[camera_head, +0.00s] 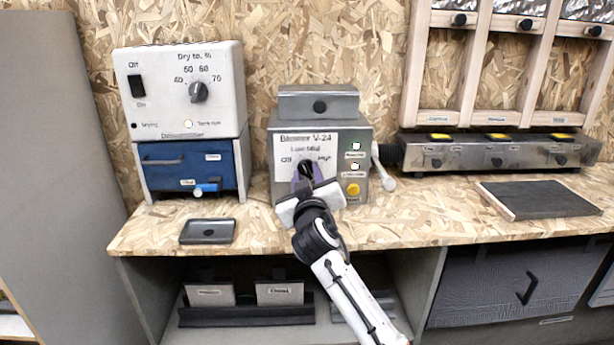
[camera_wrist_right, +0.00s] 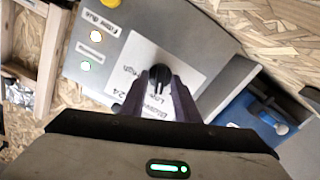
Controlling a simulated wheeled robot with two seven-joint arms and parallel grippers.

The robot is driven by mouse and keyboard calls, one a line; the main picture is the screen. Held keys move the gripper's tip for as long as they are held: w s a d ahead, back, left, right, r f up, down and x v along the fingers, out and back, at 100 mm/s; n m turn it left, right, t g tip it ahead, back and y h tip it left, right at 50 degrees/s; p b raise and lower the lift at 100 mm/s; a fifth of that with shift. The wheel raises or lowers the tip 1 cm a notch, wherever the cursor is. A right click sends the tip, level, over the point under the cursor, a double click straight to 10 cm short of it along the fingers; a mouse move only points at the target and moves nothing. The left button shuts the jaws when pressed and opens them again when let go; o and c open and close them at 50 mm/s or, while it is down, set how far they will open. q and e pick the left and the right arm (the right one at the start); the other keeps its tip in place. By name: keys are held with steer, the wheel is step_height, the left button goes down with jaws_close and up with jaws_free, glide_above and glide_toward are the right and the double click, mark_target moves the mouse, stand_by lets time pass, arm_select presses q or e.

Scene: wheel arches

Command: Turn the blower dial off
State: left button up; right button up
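The blower (camera_head: 359,133) is a grey metal box labelled "Blower V-24" on the bench. Its black dial (camera_head: 305,168) sits on a white plate marked Off at left, Low at top and High at right. My right gripper (camera_head: 303,181) is at the dial, and its arm hides the lower front of the blower. In the right wrist view the dial (camera_wrist_right: 158,72) lies at the dark fingertips (camera_wrist_right: 162,82), which flank it. I cannot tell whether they touch it or which mark it points to. My left gripper is not in view.
A white box with its own dial (camera_head: 199,91) stands on a blue drawer unit (camera_head: 216,160) at left. A small grey tray (camera_head: 208,231) lies in front. A yellow button (camera_head: 353,189) and lit indicators are right of the blower's dial. A dark pad (camera_head: 537,199) lies at right.

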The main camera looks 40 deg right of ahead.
jaws_close()
